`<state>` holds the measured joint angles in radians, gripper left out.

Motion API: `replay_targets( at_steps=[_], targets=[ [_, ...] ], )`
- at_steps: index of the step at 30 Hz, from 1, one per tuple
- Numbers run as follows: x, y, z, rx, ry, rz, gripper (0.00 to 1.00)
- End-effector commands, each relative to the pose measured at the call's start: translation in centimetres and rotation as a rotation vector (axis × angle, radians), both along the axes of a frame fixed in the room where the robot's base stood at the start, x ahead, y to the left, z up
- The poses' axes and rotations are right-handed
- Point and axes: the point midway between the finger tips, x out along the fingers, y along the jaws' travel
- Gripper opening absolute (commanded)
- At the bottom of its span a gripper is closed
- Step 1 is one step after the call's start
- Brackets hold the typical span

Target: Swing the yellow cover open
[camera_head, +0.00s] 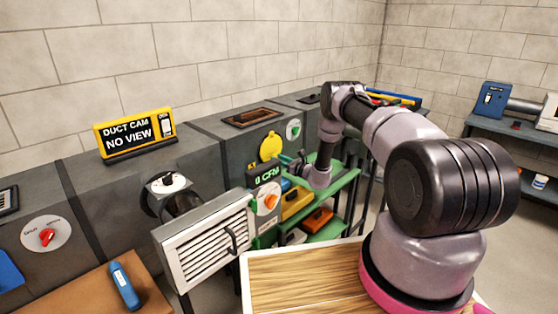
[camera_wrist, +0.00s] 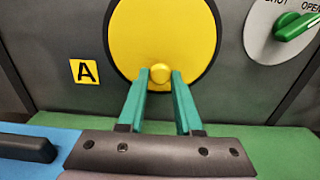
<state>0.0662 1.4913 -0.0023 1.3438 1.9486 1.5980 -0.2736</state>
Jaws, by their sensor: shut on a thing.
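The yellow cover (camera_wrist: 130,45) is a round disc on the grey duct face, with a dark rim showing around it. It also shows in the head view (camera_head: 270,146). A small yellow knob (camera_wrist: 160,73) stands out from its lower part. The green fingers of my gripper (camera_wrist: 160,78) are shut on this knob, one on each side. The cover lies flat against the duct face as far as I can tell. In the head view my gripper (camera_head: 291,160) is small and reaches the cover from the right.
A green dial (camera_wrist: 297,27) marked SHUT and OPEN sits right of the cover, its handle toward OPEN. A yellow A label (camera_wrist: 85,71) is at its left. A green shelf (camera_head: 335,185) lies below my arm. A white louvred grille (camera_head: 205,245) stands open nearer.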

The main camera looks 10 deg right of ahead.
Motion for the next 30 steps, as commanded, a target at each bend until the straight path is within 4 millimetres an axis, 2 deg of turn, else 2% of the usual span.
replay_targets(
  at_steps=[17, 30],
  targets=[
    [-0.3, 0.3, 0.0, 0.036, 0.026, -0.002, 0.00],
    [-2.4, 3.1, 0.7, 0.298, 0.216, -0.002, 0.00]
  ],
)
